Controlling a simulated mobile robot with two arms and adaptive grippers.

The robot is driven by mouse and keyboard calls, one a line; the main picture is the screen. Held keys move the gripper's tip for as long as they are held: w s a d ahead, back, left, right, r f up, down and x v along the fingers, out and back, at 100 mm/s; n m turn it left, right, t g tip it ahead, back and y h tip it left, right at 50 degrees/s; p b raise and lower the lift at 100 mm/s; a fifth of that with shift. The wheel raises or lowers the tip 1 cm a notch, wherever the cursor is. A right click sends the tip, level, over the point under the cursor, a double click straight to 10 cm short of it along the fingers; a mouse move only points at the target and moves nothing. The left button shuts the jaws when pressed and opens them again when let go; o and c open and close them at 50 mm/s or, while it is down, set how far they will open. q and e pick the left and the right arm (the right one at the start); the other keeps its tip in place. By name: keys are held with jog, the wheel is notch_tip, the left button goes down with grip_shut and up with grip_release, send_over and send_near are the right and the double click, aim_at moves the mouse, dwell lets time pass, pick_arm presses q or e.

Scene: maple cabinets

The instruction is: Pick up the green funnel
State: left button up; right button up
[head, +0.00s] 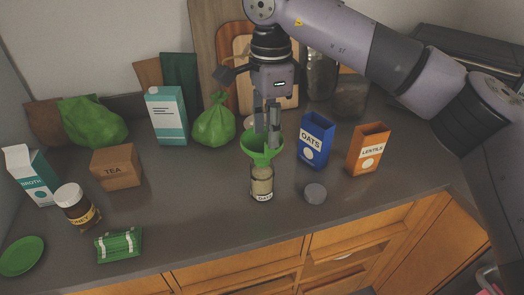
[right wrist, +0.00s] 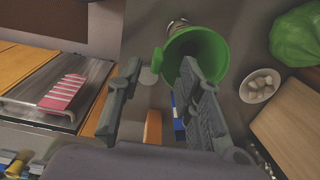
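The green funnel (head: 262,150) sits upright in the mouth of a glass jar (head: 262,186) with pale contents, near the counter's middle. My right gripper (head: 268,138) points down at it from above. In the right wrist view, its two fingers (right wrist: 160,85) are apart. One finger overlaps the open mouth of the funnel (right wrist: 210,42), and the other is outside its rim on the left. I cannot tell whether either finger touches it. My left gripper is in neither view.
A grey lid (head: 315,193) lies right of the jar. A blue oats box (head: 315,140) and an orange lentils box (head: 367,150) stand at right. A green bag (head: 214,122) and a carton (head: 166,116) stand behind left.

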notch_tip(320, 180, down, 4)
jog(key=shift+s+d+p, duration=0.1)
jog(key=shift+p, duration=0.35)
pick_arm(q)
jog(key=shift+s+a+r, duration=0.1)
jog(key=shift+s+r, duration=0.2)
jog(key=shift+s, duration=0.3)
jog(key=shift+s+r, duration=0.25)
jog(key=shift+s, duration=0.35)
pick_arm(e)
jog(key=shift+c, duration=0.4)
jog(key=c, duration=0.4)
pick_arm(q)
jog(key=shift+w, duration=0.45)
pick_arm(e)
grip_shut()
